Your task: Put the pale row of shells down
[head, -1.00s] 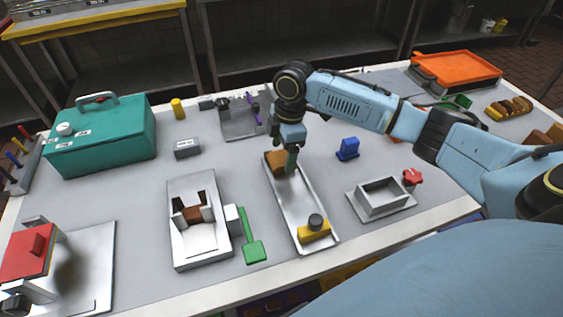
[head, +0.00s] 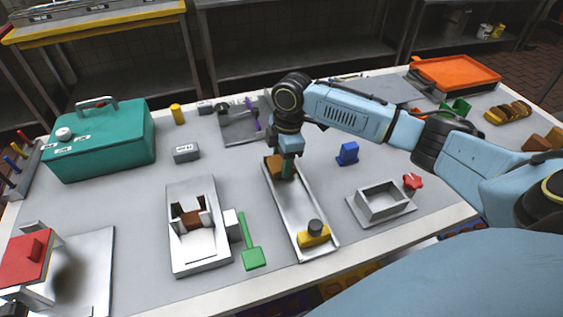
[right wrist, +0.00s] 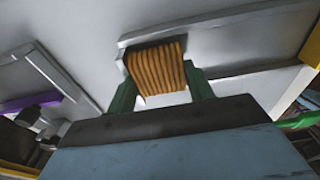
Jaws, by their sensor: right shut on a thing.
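My right gripper (head: 287,170) is over the far end of the long shallow metal tray (head: 296,206), pointing down. It is shut on a row of shells (head: 274,165), which looks orange-brown here. In the right wrist view, the ridged row of shells (right wrist: 157,68) sits between the green fingers (right wrist: 163,88). The row is at the tray's far end, low between its walls; I cannot tell whether it touches the floor. My left gripper is not in view.
A yellow block with a dark knob (head: 314,234) is at the tray's near end. A white fixture (head: 200,248) and green paddle (head: 252,257) stand to the left. A blue piece (head: 347,153) and grey open box (head: 383,201) are to the right. Tan shells (head: 508,111) lie far right.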

